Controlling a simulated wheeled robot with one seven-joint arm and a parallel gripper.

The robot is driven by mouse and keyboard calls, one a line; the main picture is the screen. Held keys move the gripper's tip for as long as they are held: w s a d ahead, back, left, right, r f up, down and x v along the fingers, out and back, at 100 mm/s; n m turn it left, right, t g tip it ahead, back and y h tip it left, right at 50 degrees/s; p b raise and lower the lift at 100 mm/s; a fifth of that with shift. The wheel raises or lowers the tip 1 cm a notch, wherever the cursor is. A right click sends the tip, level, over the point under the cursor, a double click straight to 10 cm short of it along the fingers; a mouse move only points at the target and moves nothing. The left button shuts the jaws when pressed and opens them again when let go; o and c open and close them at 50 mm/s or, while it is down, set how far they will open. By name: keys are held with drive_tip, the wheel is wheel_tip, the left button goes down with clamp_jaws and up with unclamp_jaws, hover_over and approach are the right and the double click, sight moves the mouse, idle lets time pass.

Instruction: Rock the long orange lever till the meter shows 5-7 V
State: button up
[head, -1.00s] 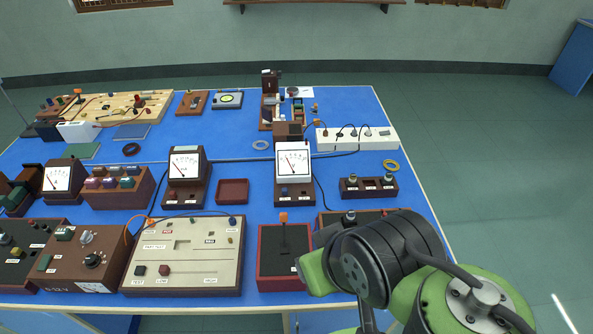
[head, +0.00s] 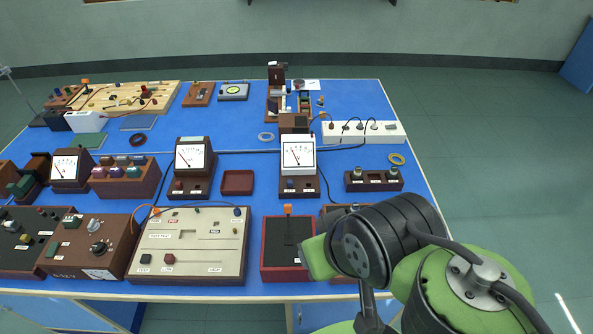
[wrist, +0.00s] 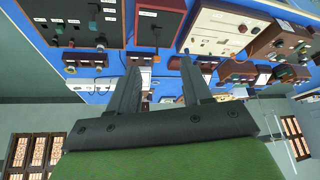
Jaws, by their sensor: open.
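The orange-tipped lever (head: 287,209) stands up from a dark box with a red rim (head: 265,249) near the table's front edge. In the wrist view the lever's thin dark rod (wrist: 156,38) rises from the same box, beyond my fingers. The white-faced meter (head: 298,152) stands behind the lever box; its needle leans left, and its numbers are too small to read. My gripper (wrist: 160,64) is open and empty, with its two dark fingers spread and apart from the lever.
A beige panel with sliders (head: 190,250) stands left of the lever box. A dark box (head: 335,213) on its right is partly behind my arm. Other meters (head: 190,155) and an empty red tray (head: 237,182) stand farther back. Floor is free right of the table.

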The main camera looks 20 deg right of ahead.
drive_tip(key=w+r+m+g+p, duration=0.2)
drive_tip(key=w+r, duration=0.1)
drive_tip(key=w, duration=0.7)
drive_tip(key=m+g+p, duration=0.2)
drive_tip(key=g+p, duration=0.1)
drive_tip(key=g, duration=0.1)
hover_over(288, 205)
wheel_tip(288, 205, down, 6)
wheel_tip(288, 205, down, 16)
drive_tip(key=shift+s+b, duration=0.1)
drive_tip(key=shift+b, duration=1.05)
drive_tip(key=shift+c, duration=0.3)
clamp_jaws()
